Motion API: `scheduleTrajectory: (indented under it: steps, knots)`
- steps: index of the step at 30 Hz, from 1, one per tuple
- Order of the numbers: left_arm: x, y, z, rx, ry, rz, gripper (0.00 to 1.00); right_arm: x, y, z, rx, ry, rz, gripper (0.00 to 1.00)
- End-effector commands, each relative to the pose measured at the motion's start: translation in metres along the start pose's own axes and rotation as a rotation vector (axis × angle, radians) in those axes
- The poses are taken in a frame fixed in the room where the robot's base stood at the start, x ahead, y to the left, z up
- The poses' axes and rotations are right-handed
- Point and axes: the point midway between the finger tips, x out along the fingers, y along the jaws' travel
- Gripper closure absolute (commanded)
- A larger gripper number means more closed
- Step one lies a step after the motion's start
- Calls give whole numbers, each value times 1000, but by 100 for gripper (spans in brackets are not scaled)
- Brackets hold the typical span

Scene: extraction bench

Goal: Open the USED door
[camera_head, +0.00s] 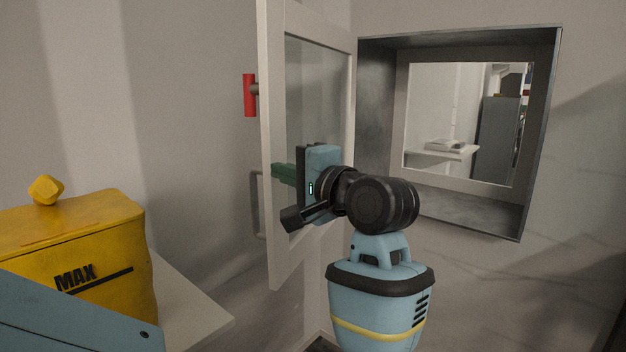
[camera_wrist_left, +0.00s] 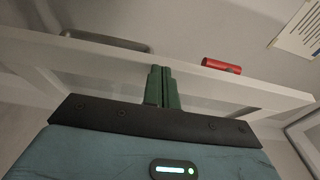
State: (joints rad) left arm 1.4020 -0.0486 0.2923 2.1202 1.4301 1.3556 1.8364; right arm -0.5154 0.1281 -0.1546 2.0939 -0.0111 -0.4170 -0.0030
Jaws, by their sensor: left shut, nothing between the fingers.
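The door (camera_head: 276,255) is a pale frame with a glass pane. It stands swung out to the left, away from the square opening (camera_head: 375,95) in the wall; no USED label is legible. A red latch handle (camera_head: 249,95) and a grey bar handle (camera_head: 256,205) are on its far side. My left gripper (camera_head: 276,171) is shut and empty, its green fingers at the inner face of the door. In the left wrist view the closed fingers (camera_wrist_left: 162,75) reach up to the door frame (camera_wrist_left: 195,77); I cannot tell whether they touch. My right gripper is not in view.
A yellow bin (camera_head: 85,245) marked MAX stands on a pale shelf (camera_head: 195,310) at the lower left, left of the door. Through the opening, another room with a shelf (camera_head: 440,155) shows. The opening itself is empty.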

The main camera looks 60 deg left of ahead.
Motion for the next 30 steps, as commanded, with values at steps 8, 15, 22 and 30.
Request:
scheduleTrajectory:
  steps: [8,15,22,30]
  knots:
    - [46,0,22,-2,-3,0,100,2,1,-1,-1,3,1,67]
    - [64,0,28,0,0,0,100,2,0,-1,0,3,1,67]
    - [66,0,29,0,0,1,100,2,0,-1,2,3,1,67]
    - [65,0,28,0,1,0,100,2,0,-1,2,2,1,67]
